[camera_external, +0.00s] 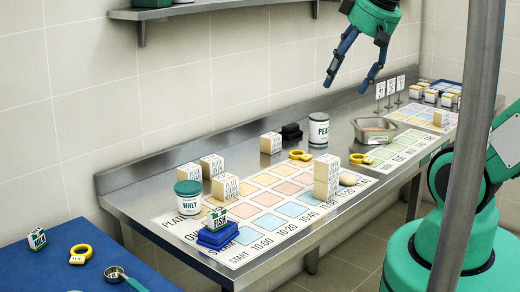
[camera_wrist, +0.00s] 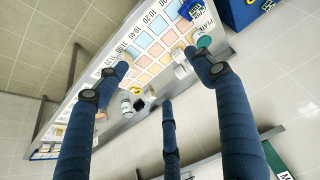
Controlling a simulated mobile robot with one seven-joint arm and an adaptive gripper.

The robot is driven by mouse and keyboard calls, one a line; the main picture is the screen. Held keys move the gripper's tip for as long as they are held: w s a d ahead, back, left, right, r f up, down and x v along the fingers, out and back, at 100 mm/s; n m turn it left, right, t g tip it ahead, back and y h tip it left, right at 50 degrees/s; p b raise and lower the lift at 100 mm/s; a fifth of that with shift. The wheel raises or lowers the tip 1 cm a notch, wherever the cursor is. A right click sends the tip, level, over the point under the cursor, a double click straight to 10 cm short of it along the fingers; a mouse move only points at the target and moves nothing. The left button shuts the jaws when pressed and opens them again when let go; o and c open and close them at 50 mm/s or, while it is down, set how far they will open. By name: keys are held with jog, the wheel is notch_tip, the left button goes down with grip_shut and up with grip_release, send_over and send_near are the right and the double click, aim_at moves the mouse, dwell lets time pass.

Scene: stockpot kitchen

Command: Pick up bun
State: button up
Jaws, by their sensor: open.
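A small tan rounded thing that looks like the bun (camera_external: 348,179) lies on the printed mat on the steel counter, just right of a stack of cream blocks (camera_external: 326,178). I cannot pick it out surely in the wrist view, where a blue finger covers part of that area. My gripper (camera_external: 348,88) is open and empty, high above the back of the counter, well apart from the bun. Its spread fingers also show in the wrist view (camera_wrist: 157,14), with the counter and mat beyond them.
A white-and-green jar (camera_external: 319,131) and a yellow ring (camera_external: 358,158) stand behind the bun. A WHEY tub (camera_external: 188,197), cream blocks and a blue box (camera_external: 217,235) are at the left end. A steel pan (camera_external: 375,130) and small sign stands are to the right. A grey pole crosses the right side.

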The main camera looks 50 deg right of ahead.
jog(key=w+d+f+m+g+p, duration=0.15)
jog(key=w+d+f, duration=0.25)
jog(key=w+d, duration=0.4)
jog(key=w+d+f+g, duration=0.2)
jog(key=w+d+f, duration=0.2)
jog(key=w+d, duration=0.3)
jog(key=w+d+f+g, duration=0.1)
jog(key=w+d+f, duration=0.1)
jog(key=d+f, duration=0.7)
jog(key=w+d+f+g, duration=0.1)
jog(key=d+f, duration=0.9)
jog(key=shift+w+d+f+m, duration=0.3)
jog(key=shift+w+f+m, duration=0.05)
jog(key=shift+f, duration=0.05)
send_over(348, 175)
jog(key=shift+d+f, duration=0.15)
jog(key=shift+f, duration=4.1)
jog(key=shift+f+b, duration=0.1)
jog(key=shift+b, duration=0.2)
